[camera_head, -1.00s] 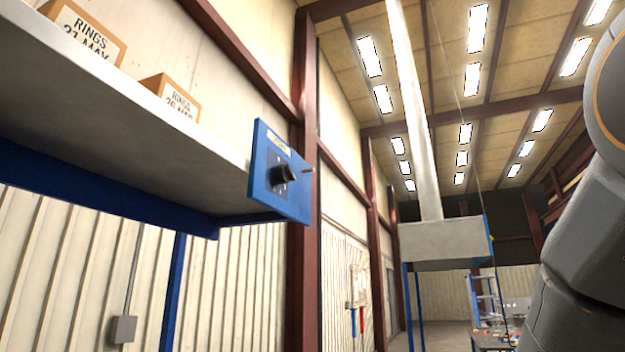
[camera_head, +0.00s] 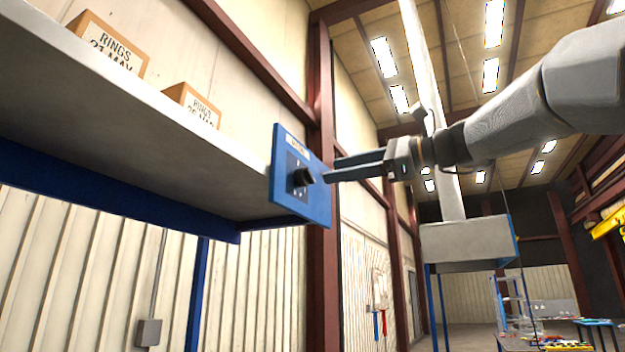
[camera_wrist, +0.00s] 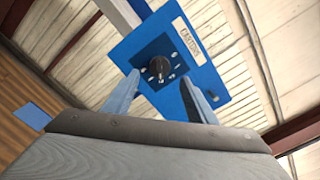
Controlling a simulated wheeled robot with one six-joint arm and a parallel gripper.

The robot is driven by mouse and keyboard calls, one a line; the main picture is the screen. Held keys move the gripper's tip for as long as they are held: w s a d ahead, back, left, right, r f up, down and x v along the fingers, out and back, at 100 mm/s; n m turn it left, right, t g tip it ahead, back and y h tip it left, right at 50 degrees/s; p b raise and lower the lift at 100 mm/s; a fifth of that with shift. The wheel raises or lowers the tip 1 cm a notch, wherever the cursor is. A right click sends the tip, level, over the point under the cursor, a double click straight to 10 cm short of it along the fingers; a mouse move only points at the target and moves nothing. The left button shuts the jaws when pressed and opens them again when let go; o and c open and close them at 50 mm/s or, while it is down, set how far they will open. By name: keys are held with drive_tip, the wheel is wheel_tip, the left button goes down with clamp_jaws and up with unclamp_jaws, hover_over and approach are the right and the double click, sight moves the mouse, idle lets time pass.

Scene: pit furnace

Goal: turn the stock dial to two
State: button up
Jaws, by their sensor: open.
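The stock dial is a black knob (camera_head: 302,177) on a dark square plate on a blue panel (camera_head: 283,201), fixed to the end of the shelf. In the wrist view the knob (camera_wrist: 159,66) shows above and between the fingertips, with pale marks around it on the blue panel (camera_wrist: 163,103). The marks are too small to read. My gripper (camera_head: 330,169) is open, with its fingers pointing left at the panel, close to the knob. In the wrist view my gripper (camera_wrist: 160,90) has one finger either side of the knob's line. I cannot tell whether either finger touches it.
The long grey shelf (camera_head: 120,130) carries cardboard boxes marked RINGS (camera_head: 105,45). A red-brown steel column (camera_head: 322,240) stands just behind the panel. A grey hood (camera_head: 465,240) is farther back. The space in front of the panel is clear apart from my arm.

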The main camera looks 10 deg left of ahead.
sight(312, 176)
drive_tip(key=p+x, duration=0.2)
drive_tip(key=x, duration=0.5)
drive_tip(key=shift+a, duration=0.2)
drive_tip(key=shift+w+f, duration=0.1)
drive_tip(key=c, duration=1.1)
drive_tip(key=shift+o, duration=0.2)
drive_tip(key=n+b, duration=0.3)
drive_tip(key=shift+f+n+b, duration=0.15)
drive_tip(key=shift+n+b, duration=0.15)
drive_tip(key=shift+b, duration=0.05)
drive_tip(key=shift+n+b, duration=1.5)
drive_tip(key=shift+n, duration=0.5)
drive_tip(key=shift+r, duration=0.2)
